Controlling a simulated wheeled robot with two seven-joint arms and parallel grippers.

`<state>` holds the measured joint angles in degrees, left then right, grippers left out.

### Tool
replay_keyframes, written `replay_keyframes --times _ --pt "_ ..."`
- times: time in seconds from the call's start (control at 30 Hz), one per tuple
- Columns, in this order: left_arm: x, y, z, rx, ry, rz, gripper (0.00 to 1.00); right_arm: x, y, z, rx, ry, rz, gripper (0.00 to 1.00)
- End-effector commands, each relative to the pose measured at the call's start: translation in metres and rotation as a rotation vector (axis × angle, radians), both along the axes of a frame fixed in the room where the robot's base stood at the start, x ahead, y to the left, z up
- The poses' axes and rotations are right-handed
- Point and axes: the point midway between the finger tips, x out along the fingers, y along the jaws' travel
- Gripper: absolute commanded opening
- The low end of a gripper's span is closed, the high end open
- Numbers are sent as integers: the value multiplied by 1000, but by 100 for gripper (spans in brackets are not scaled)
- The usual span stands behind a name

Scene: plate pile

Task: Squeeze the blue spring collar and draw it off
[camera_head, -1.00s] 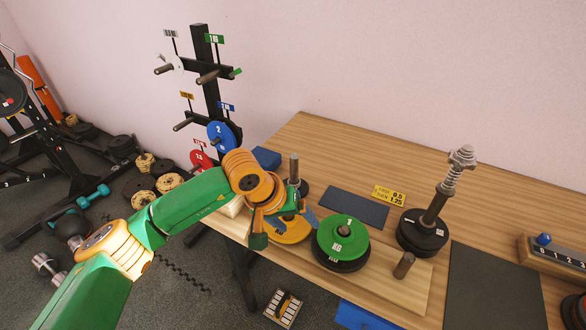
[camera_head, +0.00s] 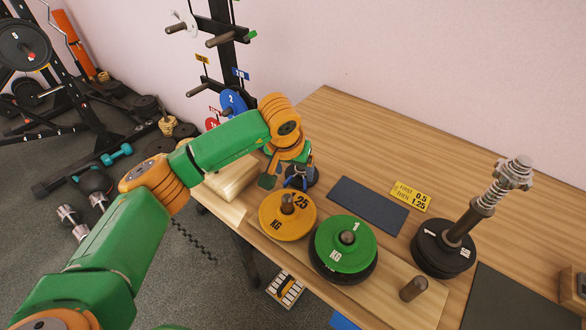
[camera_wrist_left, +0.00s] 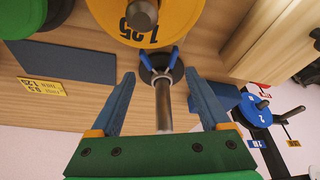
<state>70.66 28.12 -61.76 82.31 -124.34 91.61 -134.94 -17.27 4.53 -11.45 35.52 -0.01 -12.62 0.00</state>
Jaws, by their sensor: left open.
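The blue spring collar (camera_wrist_left: 146,61) sits low on an upright grey post (camera_wrist_left: 163,108), with its two blue handles pointing toward the yellow 1.25 plate (camera_wrist_left: 175,12). A dark disc lies under it. In the head view the collar (camera_head: 298,181) shows just behind the yellow plate (camera_head: 272,222), partly covered by my gripper. My left gripper (camera_wrist_left: 160,92) is open, with one blue finger on each side of the post. The fingers stand apart from the collar and nothing is held. In the head view my left gripper (camera_head: 285,175) hangs at the post. My right gripper is not in view.
A green plate (camera_head: 362,243) on a black one stands on the wooden board to the right. A black plate stack with a spring-topped post (camera_head: 487,198) stands farther right. A dark mat (camera_head: 368,204) and yellow card (camera_head: 410,196) lie behind. A rack (camera_head: 220,60) stands back left.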

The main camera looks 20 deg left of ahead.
Motion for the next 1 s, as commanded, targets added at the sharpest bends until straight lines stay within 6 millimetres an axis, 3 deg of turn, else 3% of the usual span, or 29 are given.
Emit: replay_keyframes --times 0.2,0.4,0.83,0.87,1.0 --pt "8 0 -29 0 1 0 80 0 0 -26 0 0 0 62" --pt "14 0 -44 0 1 1 80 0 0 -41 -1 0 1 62" --pt "17 0 -48 -1 1 0 80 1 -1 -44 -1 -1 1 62" --pt "17 0 -48 -1 1 0 77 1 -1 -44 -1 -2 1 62" --pt "17 0 -48 -1 1 0 40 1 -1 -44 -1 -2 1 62"
